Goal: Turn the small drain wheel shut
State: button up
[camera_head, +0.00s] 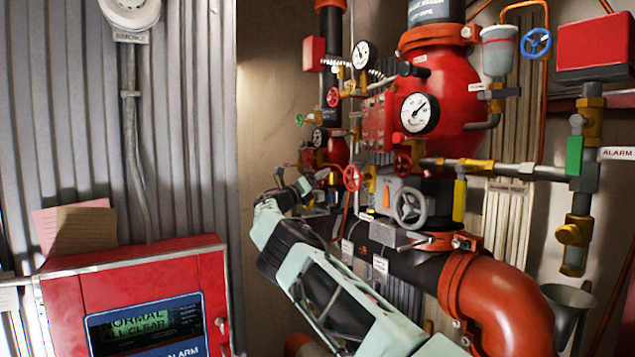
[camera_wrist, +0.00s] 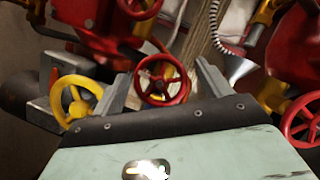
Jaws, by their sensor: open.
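In the wrist view a small red handwheel (camera_wrist: 163,90) with spokes sits between the two grey fingers of my gripper (camera_wrist: 164,71). The gripper is open, one finger on each side of the wheel, and I see no contact. I cannot read a label that marks this wheel as the drain wheel. A yellow handwheel (camera_wrist: 75,101) is just left of the left finger. In the head view, my arm reaches up to the valve cluster, and the gripper's fingers are not clear. A small red wheel (camera_head: 352,178) there is right of the arm's end.
Another red wheel (camera_wrist: 302,121) is at the right edge of the wrist view. In the head view a grey handwheel (camera_head: 409,208), gauges (camera_head: 420,112) and a large orange pipe (camera_head: 510,305) crowd the right. A red alarm panel (camera_head: 135,285) stands at lower left.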

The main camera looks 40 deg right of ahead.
jog(key=b+v, duration=0.4)
jog(key=v, duration=0.3)
jog(key=shift+a, duration=0.2)
